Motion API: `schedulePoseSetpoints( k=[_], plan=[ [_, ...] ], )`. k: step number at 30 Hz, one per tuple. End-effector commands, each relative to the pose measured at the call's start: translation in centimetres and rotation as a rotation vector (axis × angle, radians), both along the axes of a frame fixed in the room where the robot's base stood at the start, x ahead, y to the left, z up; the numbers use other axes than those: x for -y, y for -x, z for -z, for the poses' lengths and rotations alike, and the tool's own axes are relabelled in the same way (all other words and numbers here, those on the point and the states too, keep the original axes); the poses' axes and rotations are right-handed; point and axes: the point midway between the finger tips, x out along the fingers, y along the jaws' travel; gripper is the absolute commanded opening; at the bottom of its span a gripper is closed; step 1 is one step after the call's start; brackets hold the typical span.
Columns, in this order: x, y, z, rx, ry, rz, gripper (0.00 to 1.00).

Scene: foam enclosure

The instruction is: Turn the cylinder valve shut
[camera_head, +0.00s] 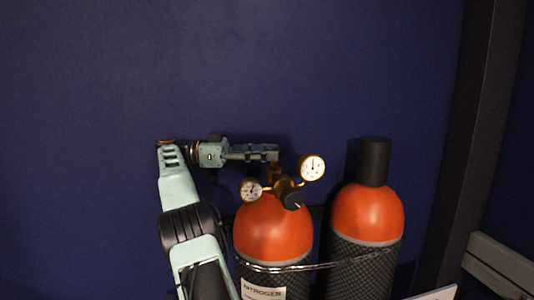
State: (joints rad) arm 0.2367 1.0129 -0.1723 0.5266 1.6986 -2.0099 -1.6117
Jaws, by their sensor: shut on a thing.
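The cylinder (273,229) with an orange top and dark mesh-patterned body stands at the lower middle, upright. A brass valve (274,169) sits on its top, with a regulator carrying two white-faced gauges, one at the left (251,190) and one at the right (312,167), and a black knob (292,201) in front. My gripper (272,153) reaches in from the left, level, and is shut on the upper part of the valve. The fingers partly hide what they hold.
A second orange-topped cylinder (368,212) with a black cap (374,161) stands to the right. A chain (330,265) runs across both cylinders. A dark post (486,100) and a grey rail (500,268) are at the right. The blue wall (250,60) behind is bare.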

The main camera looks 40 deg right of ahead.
Motion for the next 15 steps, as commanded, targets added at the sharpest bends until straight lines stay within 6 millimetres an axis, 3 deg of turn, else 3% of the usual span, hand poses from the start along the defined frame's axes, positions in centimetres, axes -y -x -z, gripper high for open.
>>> schedulePoseSetpoints(
  k=[4, 5, 9, 15],
  plan=[
    [0.04, 0.06, 0.2, -0.002, -0.005, 0.003, 0.14],
    [0.04, 0.06, 0.21, -0.002, -0.005, 0.003, 0.41],
    [0.03, 0.04, 0.15, -0.001, -0.004, 0.002, 0.56],
    [0.02, 0.02, 0.09, -0.001, -0.002, 0.001, 0.56]
  ],
)
